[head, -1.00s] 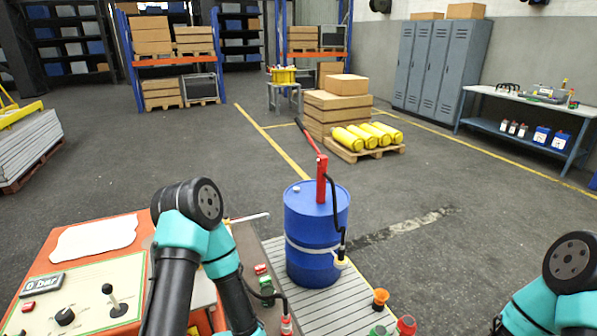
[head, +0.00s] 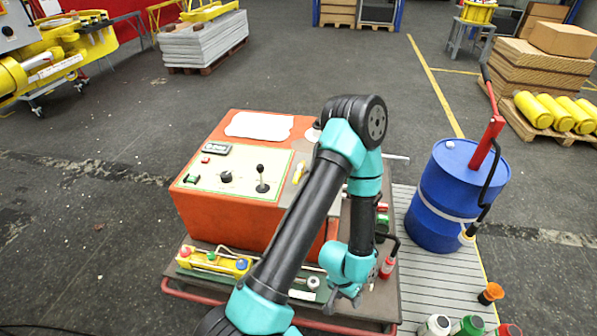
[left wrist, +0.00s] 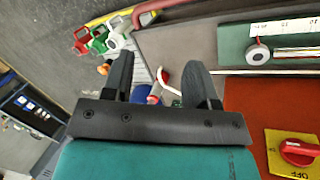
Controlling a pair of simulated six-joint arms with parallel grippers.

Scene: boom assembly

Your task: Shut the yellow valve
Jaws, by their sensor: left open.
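A small yellow handle (head: 299,172) stands at the right end of the orange console's (head: 250,225) top in the head view. A yellow block (head: 212,262) with a red and a blue knob lies low in front of the console. I cannot tell for sure which is the yellow valve. My left gripper (head: 347,299) points down at the right front of the console base, apart from both. In the left wrist view the left gripper (left wrist: 158,82) is open, with a red-and-white fitting (left wrist: 162,80) behind the gap between its fingers. My right gripper is out of view.
A blue drum (head: 435,205) with a red pump stands right of the console on a slatted platform. The left wrist view shows a red OFF switch (left wrist: 298,152) on a yellow plate. Left floor is open.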

